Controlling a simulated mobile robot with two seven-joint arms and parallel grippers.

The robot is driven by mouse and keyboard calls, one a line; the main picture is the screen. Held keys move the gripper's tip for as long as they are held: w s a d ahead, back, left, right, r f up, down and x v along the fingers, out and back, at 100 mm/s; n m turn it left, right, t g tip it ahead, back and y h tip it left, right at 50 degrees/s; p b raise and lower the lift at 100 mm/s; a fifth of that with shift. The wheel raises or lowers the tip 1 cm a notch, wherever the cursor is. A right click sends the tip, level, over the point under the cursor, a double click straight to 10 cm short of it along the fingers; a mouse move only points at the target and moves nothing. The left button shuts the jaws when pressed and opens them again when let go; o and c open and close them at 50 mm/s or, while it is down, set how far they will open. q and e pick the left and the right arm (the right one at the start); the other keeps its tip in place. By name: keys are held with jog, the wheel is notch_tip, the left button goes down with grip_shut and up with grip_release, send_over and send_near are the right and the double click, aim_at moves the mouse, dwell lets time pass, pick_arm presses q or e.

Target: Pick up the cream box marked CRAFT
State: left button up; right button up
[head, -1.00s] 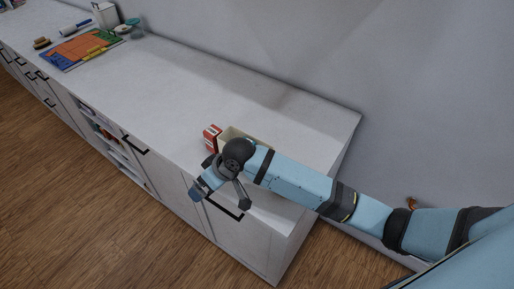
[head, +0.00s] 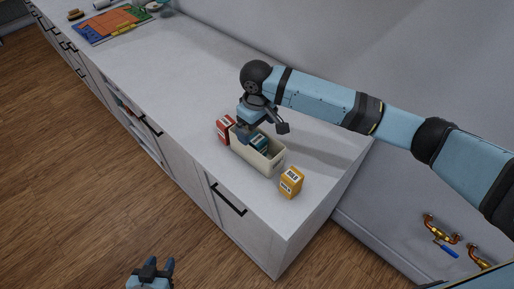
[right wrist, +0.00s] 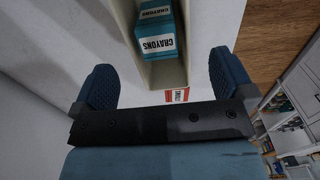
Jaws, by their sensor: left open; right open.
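A cream open-topped box (head: 250,159) stands on the white counter near its right end. I cannot read a CRAFT mark on it. A teal crayons box (head: 258,143) lies inside, and its CRAYONS label is readable in the right wrist view (right wrist: 157,45). My right gripper (head: 263,130) is open over the box, hiding part of its far side. In the right wrist view the cream box (right wrist: 167,74) shows beyond and between the open fingers (right wrist: 163,80), with nothing gripped. My left gripper (head: 158,267) is open and empty at the bottom edge, over the floor, far from the box.
A red box (head: 225,128) stands close at the cream box's left end. A yellow box (head: 291,182) stands apart to its right, near the counter's front edge. A colourful board (head: 112,24) lies at the far left. The counter between is clear.

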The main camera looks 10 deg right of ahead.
aim_at(257, 139)
notch_tip(257, 139, down, 3)
jog(key=shift+r, duration=0.2)
notch_tip(257, 139, down, 5)
jog(key=shift+w+f+p, duration=0.1)
jog(key=shift+w+p, duration=0.05)
jog(key=shift+p, duration=0.55)
jog(key=shift+c, duration=0.2)
jog(key=c, duration=0.9)
